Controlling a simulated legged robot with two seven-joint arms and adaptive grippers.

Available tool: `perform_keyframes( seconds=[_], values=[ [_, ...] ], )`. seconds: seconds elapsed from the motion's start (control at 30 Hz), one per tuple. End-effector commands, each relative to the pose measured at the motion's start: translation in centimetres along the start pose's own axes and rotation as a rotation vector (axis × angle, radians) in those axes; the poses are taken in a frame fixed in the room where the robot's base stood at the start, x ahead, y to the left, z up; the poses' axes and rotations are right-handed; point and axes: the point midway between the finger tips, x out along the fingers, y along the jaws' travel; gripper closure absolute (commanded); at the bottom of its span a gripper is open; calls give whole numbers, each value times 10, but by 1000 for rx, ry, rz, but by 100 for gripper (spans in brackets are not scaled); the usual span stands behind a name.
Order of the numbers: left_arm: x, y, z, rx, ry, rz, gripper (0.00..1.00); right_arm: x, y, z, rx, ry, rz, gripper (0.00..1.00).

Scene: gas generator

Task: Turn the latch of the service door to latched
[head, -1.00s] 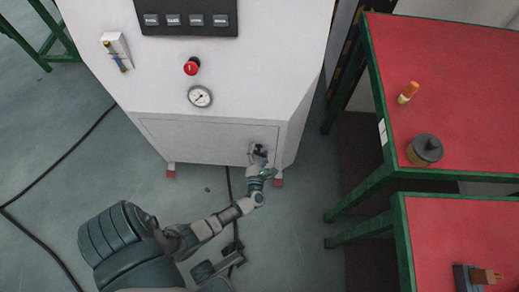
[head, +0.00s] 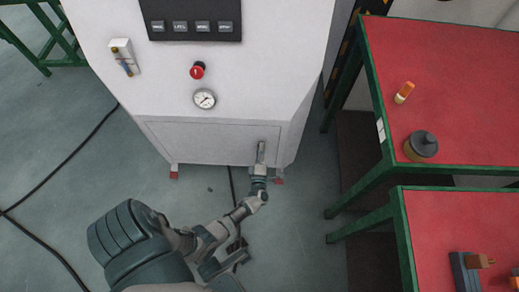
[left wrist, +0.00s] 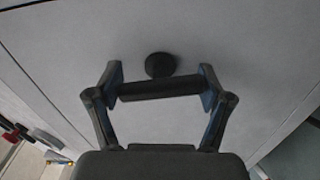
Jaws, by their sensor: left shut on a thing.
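The service door (head: 200,141) is a pale panel low on the front of the white generator cabinet, and it looks closed. Its latch shows in the left wrist view as a dark bar handle (left wrist: 160,88) with a round dark boss (left wrist: 160,65) just beyond it. My left gripper (head: 261,151) is at the right part of the door. In the left wrist view its two fingers (left wrist: 160,87) press on opposite ends of the bar. In the head view the gripper hides the latch. My right gripper is not in view.
A red emergency button (head: 197,70), a gauge (head: 204,98) and a dark switch panel (head: 192,20) sit above the door. A red-topped table (head: 460,80) with green legs stands to the right. A black cable (head: 60,165) lies on the floor at left.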

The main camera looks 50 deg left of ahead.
Motion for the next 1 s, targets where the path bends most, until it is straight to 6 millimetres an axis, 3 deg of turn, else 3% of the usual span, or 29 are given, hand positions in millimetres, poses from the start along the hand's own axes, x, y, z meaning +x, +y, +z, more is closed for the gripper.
perform_keyframes(
  seconds=[0.7,0.73,0.8,1.0],
  values=[
    [-3,-3,6,84,-14,-7,84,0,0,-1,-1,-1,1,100],
    [-3,-3,6,84,-14,-7,19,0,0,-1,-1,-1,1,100],
    [-3,-3,5,84,-13,-7,1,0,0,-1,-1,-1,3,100],
    [-2,-1,3,82,-7,-4,0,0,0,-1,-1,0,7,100]
  ],
)
